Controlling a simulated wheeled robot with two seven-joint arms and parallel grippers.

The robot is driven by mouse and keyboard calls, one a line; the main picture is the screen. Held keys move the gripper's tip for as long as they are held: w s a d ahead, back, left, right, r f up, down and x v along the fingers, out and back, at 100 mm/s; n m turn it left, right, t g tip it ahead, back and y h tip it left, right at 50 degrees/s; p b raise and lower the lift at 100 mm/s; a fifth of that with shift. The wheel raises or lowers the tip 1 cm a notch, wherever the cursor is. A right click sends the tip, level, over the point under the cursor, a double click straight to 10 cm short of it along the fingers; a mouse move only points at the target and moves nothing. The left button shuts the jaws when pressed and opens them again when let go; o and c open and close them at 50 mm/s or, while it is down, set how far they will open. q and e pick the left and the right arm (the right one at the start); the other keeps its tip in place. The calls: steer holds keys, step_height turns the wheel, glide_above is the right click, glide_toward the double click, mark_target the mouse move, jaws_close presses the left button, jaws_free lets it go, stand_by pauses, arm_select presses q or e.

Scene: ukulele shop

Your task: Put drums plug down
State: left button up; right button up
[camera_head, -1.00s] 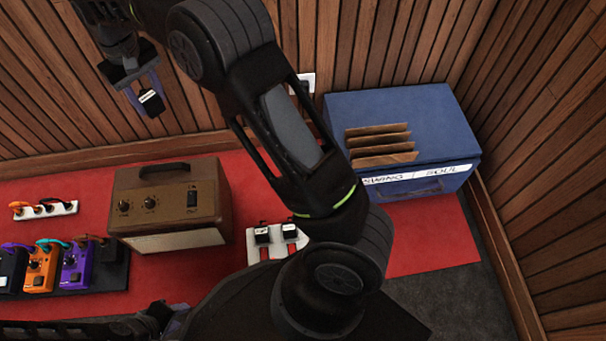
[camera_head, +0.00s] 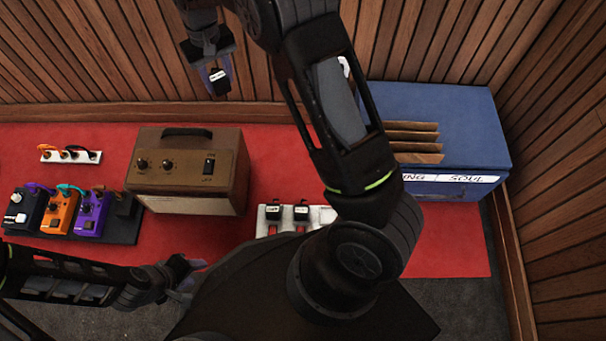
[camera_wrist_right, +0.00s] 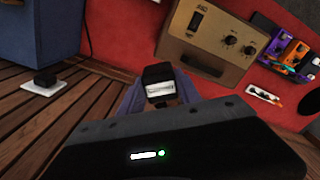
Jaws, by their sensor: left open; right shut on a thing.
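My right gripper (camera_head: 214,76) is shut on a black plug with a white label (camera_head: 219,82), held up in front of the wood-panelled wall, above and behind the amp in the head view. The plug also shows between the fingers in the right wrist view (camera_wrist_right: 158,82); its label is too small to read. My left gripper (camera_head: 187,275) is open and empty, low in the head view over the front edge of the red mat. A white power strip (camera_head: 262,222) lies on the mat with two black plugs in it, partly hidden by my right arm.
A brown amp (camera_head: 190,180) stands on the red mat (camera_head: 255,150). Left of it are several effect pedals (camera_head: 60,212) and a small white strip (camera_head: 70,155). A blue record box (camera_head: 450,125) stands right. A wall outlet (camera_wrist_right: 42,85) holds a black plug.

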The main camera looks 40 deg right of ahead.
steer(key=s+d+f+m, duration=0.1)
steer(key=s+f, duration=0.2)
steer(key=f, duration=0.4)
steer(key=s+d+f+m+b, duration=0.1)
steer(key=s+f, duration=0.2)
steer(key=f, duration=0.4)
steer(key=s+d+f+m, duration=0.2)
steer(key=s+f, duration=0.1)
steer(key=f, duration=0.5)
steer(key=s+d+f+m, duration=0.3)
steer(key=s+d+f, duration=0.4)
steer(key=f, duration=0.5)
steer(key=shift+s+d+f+b, duration=0.15)
steer(key=shift+s+d+b, duration=0.2)
steer(key=shift+d, duration=0.65)
step_height(320, 180, down, 6)
steer(key=b, duration=0.3)
steer(key=shift+f, duration=0.15)
